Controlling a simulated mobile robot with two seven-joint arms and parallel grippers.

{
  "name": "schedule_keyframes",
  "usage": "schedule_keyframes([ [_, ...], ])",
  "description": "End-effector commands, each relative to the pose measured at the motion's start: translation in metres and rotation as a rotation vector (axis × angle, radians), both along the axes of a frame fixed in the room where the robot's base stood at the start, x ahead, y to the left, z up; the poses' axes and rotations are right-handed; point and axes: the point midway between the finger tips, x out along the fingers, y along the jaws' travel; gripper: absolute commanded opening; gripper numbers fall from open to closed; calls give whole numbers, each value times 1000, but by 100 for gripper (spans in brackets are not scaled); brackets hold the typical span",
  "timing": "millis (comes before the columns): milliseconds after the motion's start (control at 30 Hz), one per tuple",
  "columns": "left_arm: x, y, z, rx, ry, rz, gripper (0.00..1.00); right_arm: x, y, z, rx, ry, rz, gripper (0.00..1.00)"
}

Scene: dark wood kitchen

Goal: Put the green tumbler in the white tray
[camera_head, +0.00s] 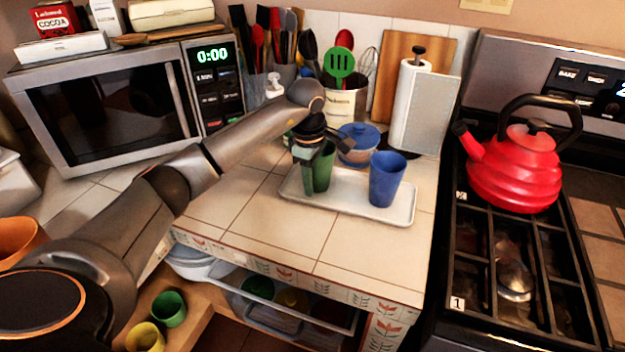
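The green tumbler (324,168) stands upright at the left part of the white tray (345,204) on the tiled counter. My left gripper (342,172) is above and around the tumbler. One finger is in front of its left side, and the other is spread out to the right, apart from it. The gripper looks open, and it hides the tumbler's upper part. A blue tumbler (387,180) stands on the right part of the tray. My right gripper is not in view.
Utensil crocks (345,105), a paper towel roll (409,100) and a microwave (120,105) line the back. A red kettle (515,170) sits on the stove at right. The counter front is clear.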

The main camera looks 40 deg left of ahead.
Motion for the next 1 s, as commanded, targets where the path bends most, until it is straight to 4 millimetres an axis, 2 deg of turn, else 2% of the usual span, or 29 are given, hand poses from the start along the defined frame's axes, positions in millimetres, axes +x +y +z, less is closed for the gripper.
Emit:
schedule_keyframes([
  [167,-1,0,24,0,-5,0,34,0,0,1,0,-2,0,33],
  [400,-7,-1,78,0,-6,0,34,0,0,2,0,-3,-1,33],
  [600,-11,-2,109,0,-2,0,34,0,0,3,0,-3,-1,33],
  [767,-13,-2,120,-1,0,-1,34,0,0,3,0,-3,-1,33],
  [1000,-13,-2,121,-1,0,-1,34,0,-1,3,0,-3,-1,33],
])
